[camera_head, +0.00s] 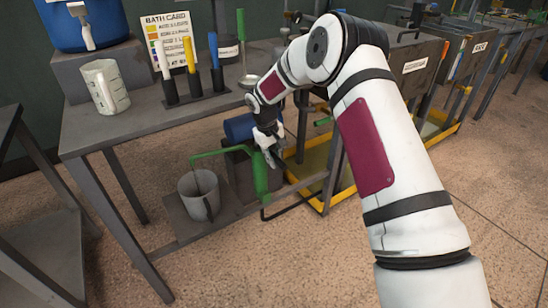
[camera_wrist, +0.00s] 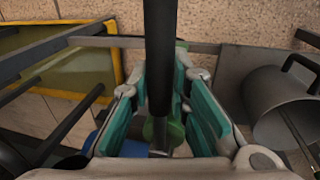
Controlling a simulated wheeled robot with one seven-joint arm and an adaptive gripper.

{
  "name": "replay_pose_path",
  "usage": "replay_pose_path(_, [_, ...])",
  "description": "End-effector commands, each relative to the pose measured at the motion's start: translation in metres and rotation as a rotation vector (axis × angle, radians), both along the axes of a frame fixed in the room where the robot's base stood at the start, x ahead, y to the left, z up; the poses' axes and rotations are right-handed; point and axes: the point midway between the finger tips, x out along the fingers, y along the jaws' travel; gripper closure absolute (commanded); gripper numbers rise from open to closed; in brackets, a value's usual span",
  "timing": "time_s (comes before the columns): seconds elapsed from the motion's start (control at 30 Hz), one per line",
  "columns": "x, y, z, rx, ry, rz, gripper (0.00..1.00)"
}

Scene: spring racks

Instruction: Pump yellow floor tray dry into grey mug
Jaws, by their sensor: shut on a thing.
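The yellow floor tray (camera_head: 325,205) lies under the bench, partly hidden by my arm; its yellow rim also shows in the wrist view (camera_wrist: 116,68). It looks greenish inside, but I cannot tell how much liquid it holds. The green hand pump (camera_head: 261,178) stands upright on the low shelf. Its spout reaches left over the grey mug (camera_head: 197,203), with a thin line hanging into the mug. The mug also shows at right in the wrist view (camera_wrist: 270,115); its fill is unclear. My gripper (camera_head: 272,155) is shut on the pump's handle (camera_wrist: 161,60), a dark bar between the fingers.
A blue container (camera_head: 239,127) lies behind the pump. A dark hose (camera_head: 290,208) runs from the pump toward the tray. Open floor lies in front.

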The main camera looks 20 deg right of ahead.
Motion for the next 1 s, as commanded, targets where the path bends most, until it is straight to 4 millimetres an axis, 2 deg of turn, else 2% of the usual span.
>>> replay_pose_path(0.03, [0.002,-0.001,0.002,-0.001,-0.007,-0.001,0.81])
replay_pose_path(0.1, [0.002,-0.001,0.002,-0.001,-0.007,-0.001,0.65])
replay_pose_path(0.13, [0.002,-0.001,0.002,-0.001,-0.007,0.0,0.62])
replay_pose_path(0.43, [0.001,0.0,0.002,0.0,-0.003,0.001,0.62])
replay_pose_path(0.57, [0.0,0.001,0.01,-0.001,-0.004,0.001,0.62])
replay_pose_path(1.0, [-0.007,0.016,0.091,-0.001,-0.007,0.0,0.62])
